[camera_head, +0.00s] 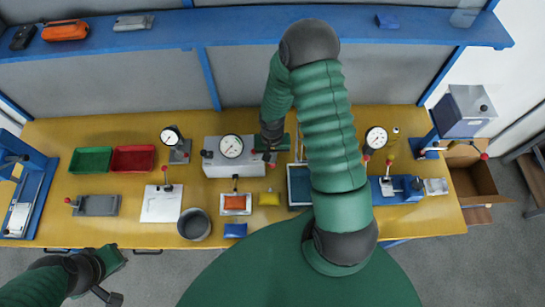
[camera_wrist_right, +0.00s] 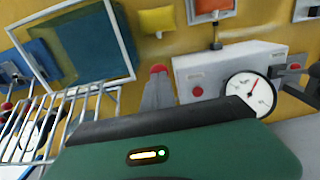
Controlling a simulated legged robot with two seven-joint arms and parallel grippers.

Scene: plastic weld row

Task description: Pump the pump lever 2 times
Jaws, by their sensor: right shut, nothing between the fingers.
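A grey box with a round dial gauge (camera_head: 232,147) stands mid-bench; it also shows in the right wrist view (camera_wrist_right: 212,68). My right gripper (camera_head: 271,147) is shut and empty at the box's right end in the head view, close to the bar. I cannot tell whether they touch. My left gripper (camera_head: 112,290) is low at the left, away from the bench; its jaw opening is unclear.
A blue tray (camera_head: 300,187) and wire rack (camera_wrist_right: 85,122) lie right of the box in the head view. A yellow pouch (camera_head: 269,199) and orange-topped plate (camera_head: 235,204) lie in front. Another gauge (camera_head: 376,138) stands further right. My right arm hides part of the bench.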

